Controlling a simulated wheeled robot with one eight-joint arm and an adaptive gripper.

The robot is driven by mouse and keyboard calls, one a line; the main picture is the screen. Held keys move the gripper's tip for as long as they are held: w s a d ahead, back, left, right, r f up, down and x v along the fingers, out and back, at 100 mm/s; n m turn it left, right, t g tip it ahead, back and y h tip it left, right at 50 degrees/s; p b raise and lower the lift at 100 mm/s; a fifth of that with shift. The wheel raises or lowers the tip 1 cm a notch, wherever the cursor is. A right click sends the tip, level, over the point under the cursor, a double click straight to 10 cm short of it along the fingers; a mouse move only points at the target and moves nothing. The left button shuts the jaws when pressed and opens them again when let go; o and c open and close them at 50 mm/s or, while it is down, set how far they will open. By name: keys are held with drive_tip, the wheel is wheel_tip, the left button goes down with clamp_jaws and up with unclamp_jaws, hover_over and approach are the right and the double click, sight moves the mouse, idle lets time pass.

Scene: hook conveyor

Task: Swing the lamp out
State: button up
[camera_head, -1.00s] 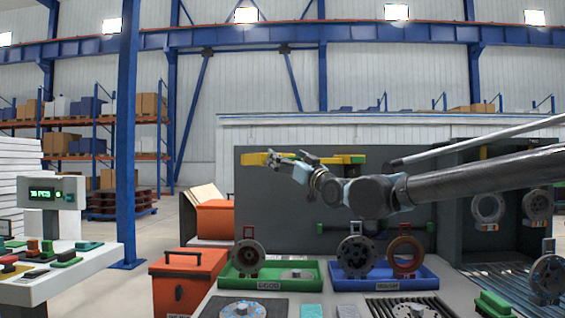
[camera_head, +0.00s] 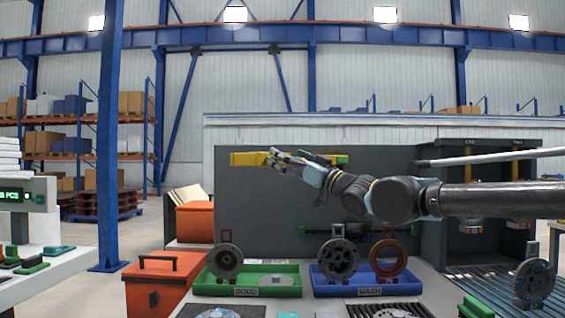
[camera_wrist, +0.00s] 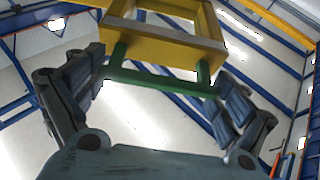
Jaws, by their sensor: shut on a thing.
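The lamp appears to be the long yellow body (camera_head: 250,159) in front of the grey back panel in the head view. Its right part shows beyond my arm. In the wrist view a yellow frame (camera_wrist: 165,42) with a green crossbar handle (camera_wrist: 160,79) stands before my fingers. My gripper (camera_head: 283,161) is at the lamp's middle in the head view. In the wrist view my gripper (camera_wrist: 158,95) has its two fingers at either end of the green handle, shut on it. The lamp's front face and lit side cannot be made out.
Below stand a green tray (camera_head: 211,287) and a blue tray (camera_head: 322,288) with upright rings and discs. An orange box (camera_head: 160,285) is at left. A grey booth (camera_head: 430,200) and slatted conveyor (camera_head: 480,285) lie right.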

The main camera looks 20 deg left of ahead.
drive_tip(key=shift+d+f, duration=0.15)
drive_tip(key=shift+d, duration=0.15)
drive_tip(key=o, duration=1.1)
drive_tip(key=shift+o, duration=0.4)
drive_tip(key=shift+d, duration=0.35)
drive_tip(key=v, duration=1.2)
